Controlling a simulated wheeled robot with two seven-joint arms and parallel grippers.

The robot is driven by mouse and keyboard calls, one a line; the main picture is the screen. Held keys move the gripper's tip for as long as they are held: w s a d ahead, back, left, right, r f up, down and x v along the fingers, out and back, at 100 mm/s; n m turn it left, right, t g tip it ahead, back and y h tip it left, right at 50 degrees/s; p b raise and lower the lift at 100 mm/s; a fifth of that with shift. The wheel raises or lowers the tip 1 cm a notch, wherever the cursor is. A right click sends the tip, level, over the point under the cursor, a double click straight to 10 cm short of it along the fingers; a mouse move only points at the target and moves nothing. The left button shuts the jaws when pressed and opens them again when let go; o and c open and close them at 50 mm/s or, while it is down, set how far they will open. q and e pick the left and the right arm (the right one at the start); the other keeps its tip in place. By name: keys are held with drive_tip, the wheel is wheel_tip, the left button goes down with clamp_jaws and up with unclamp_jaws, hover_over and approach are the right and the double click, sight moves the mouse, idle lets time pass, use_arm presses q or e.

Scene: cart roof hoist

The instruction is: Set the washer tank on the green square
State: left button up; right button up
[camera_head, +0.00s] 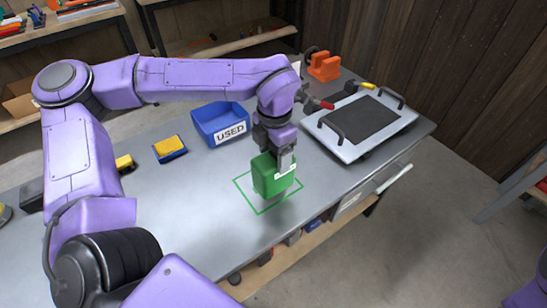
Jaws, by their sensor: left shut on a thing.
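The washer tank is a green block-like container (268,177) with a small white label. My left gripper (283,160) points down and is shut on the top of the tank. The green square (262,211) is an outline on the grey workbench, and the tank is over it, covering much of its inside. I cannot tell whether the tank's bottom touches the bench. My right gripper is not in view; only a bit of purple arm shows at the lower right edge.
A blue bin marked USED (209,122) stands behind the tank on the workbench (200,205). A blue-and-yellow sponge-like block (170,149) lies to the left. A white tray with black handles (335,146) and an orange tool (323,66) are at the right.

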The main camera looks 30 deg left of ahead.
use_arm(q)
drive_tip(key=shift+w+a+f, duration=0.2)
drive_tip(key=shift+w+f, duration=0.05)
drive_tip(key=shift+f, duration=0.15)
drive_tip(key=shift+w+a+f, duration=0.2)
drive_tip(key=shift+f, duration=0.2)
drive_tip(key=f, duration=0.4)
drive_tip(key=shift+w+a, duration=0.2)
drive_tip(key=shift+w, duration=0.15)
drive_tip(key=shift+s, duration=0.1)
drive_tip(key=o, duration=1.7)
drive_tip(key=shift+f, duration=0.1)
wheel_tip(320, 180, up, 12)
drive_tip(key=shift+r, duration=0.2)
